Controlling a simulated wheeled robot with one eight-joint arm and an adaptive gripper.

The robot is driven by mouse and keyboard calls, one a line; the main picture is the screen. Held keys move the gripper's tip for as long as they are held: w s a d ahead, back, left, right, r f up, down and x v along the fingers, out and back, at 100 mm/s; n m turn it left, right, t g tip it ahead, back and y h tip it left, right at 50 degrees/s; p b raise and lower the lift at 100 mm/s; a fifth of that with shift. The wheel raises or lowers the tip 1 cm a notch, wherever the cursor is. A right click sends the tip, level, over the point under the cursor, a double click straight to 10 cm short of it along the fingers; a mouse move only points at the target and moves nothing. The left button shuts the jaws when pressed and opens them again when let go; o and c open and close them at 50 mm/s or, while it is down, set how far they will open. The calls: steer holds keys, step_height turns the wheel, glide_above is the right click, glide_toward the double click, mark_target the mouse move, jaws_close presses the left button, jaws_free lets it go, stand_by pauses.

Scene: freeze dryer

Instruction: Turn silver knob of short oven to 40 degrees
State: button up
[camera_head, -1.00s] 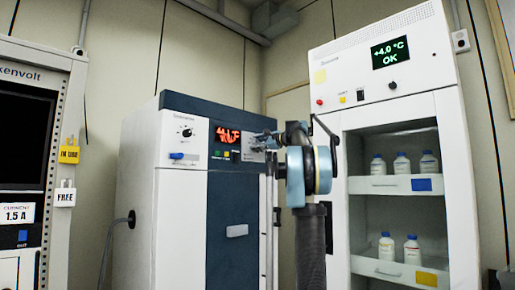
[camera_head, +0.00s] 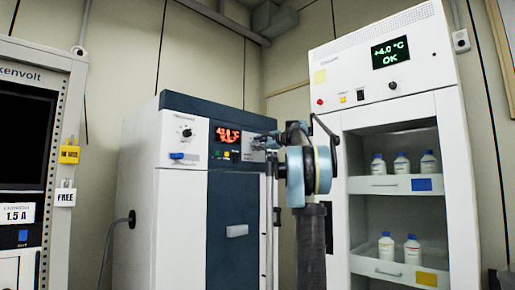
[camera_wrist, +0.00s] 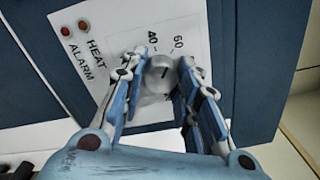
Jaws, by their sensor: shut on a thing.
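The short oven (camera_head: 183,225) is the white and dark-blue cabinet in the middle of the head view, with a red lit display (camera_head: 228,134) whose digits are hard to read. In the wrist view the silver knob (camera_wrist: 161,80) sits on a white dial panel (camera_wrist: 108,50) with 40 and 60 printed near it. A short dark mark on the knob points up toward the space around these numbers; its exact setting is unclear. My gripper (camera_wrist: 165,70) is shut on the knob, one finger on each side. In the head view my gripper (camera_head: 262,141) is at the oven's upper right front, hiding the knob.
HEAT and ALARM lamps (camera_wrist: 75,28) are left of the dial. The oven front also has a black knob (camera_head: 185,133) and a blue lever (camera_head: 177,156). A tall white fridge (camera_head: 455,160) with bottles stands right; a rack with a dark screen (camera_head: 22,135) stands left.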

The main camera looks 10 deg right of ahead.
steer(key=shift+n, duration=3.7)
steer(key=o, duration=1.1)
steer(key=shift+f, duration=0.1)
steer(key=shift+s+d, duration=0.1)
steer(key=v, duration=1.1)
steer(key=shift+s+d, duration=0.2)
steer(key=shift+s, duration=0.05)
